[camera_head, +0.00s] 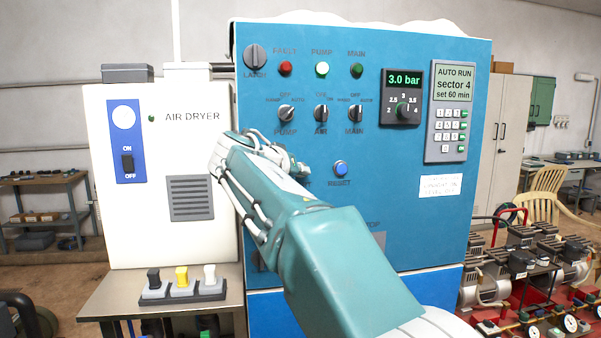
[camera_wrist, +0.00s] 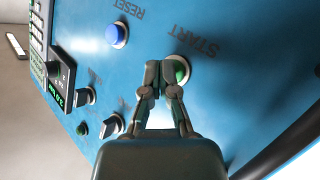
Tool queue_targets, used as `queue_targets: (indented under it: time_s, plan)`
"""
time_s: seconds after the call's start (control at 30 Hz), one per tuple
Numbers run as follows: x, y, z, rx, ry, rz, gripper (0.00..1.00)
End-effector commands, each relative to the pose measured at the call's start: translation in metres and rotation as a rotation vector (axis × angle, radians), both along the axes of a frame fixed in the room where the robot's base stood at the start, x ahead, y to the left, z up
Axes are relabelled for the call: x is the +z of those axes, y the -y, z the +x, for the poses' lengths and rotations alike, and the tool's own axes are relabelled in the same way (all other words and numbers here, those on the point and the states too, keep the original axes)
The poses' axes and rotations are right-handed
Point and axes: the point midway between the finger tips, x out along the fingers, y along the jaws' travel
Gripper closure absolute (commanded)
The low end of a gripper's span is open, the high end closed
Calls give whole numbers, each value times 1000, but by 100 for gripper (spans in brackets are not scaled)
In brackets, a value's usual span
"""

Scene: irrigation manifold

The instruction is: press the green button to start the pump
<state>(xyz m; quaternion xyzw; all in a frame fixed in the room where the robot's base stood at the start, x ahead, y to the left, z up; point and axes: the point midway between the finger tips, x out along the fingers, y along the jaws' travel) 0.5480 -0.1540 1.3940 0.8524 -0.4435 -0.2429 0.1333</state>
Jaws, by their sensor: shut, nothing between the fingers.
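The green button (camera_wrist: 182,70) is on the blue panel beside the word START in the wrist view. My gripper (camera_wrist: 162,70) is shut and empty, its fingertips at the button and covering part of it. I cannot tell whether they touch it.
A blue RESET button (camera_head: 340,169) sits near the start button and also shows in the wrist view (camera_wrist: 116,34). Rotary switches (camera_head: 321,114), a pressure dial (camera_head: 402,109) and a keypad (camera_head: 449,132) are on the panel. The air dryer (camera_head: 190,110) stands at left.

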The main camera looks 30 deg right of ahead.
Motion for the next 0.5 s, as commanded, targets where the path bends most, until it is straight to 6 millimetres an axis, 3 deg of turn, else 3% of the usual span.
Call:
queue_targets:
  time_s: [0.5]
  plan:
    - [1,-2,-5,2,1,-1,100]
